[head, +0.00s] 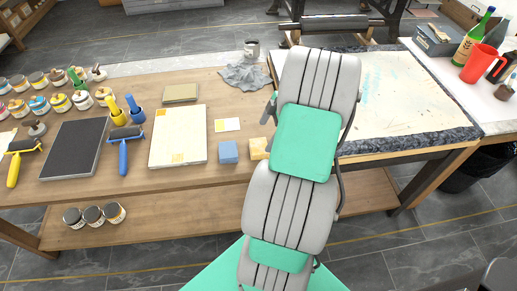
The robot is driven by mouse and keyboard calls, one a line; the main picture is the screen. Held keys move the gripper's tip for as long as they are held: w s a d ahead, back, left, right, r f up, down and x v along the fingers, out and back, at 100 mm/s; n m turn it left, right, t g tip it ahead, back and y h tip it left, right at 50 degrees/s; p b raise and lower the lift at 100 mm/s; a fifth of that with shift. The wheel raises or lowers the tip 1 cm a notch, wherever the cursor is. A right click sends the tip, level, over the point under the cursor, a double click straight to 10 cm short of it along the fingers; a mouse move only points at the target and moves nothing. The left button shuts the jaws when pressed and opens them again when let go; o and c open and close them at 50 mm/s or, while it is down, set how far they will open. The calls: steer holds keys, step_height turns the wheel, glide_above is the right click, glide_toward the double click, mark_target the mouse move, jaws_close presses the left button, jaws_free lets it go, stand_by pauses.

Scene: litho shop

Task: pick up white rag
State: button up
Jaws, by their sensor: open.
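The only cloth that I make out is a crumpled rag (245,77), which looks light grey rather than pure white. It lies near the back edge of the wooden table, left of my arm. My arm reaches up over the table and the pale stone slab, with its grey and green links filling the middle of the view. My gripper cannot be made out; the arm links hide that area. A small dark grey part shows at the arm's left side, and I cannot tell what it is.
A small metal can (252,49) stands just behind the rag. A tan block (180,93), a cream board (178,136), a blue block (228,152) and a yellow block (258,148) lie nearby. Rollers and several jars crowd the left. A stained stone slab (410,105) lies on the right.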

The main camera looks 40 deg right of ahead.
mark_target(258, 145)
steer(key=x, duration=0.6)
steer(key=shift+a+p, duration=0.15)
steer(key=shift+p, duration=0.25)
steer(key=c, duration=1.5)
steer(key=shift+r, duration=0.1)
steer(key=shift+c, duration=0.2)
steer(key=shift+r, duration=0.1)
steer(key=shift+r, duration=0.35)
steer(key=s+r, duration=0.1)
steer(key=r, duration=0.1)
steer(key=s+r, duration=0.2)
steer(key=r, duration=0.1)
steer(key=s+r+b, duration=0.1)
steer(key=r, duration=0.1)
steer(key=shift+s+a+r, duration=0.1)
steer(key=shift+s+r, duration=0.25)
steer(key=shift+r, duration=0.05)
steer(key=s+a+r+b, duration=0.1)
steer(key=s+r, duration=0.3)
steer(key=s, duration=0.5)
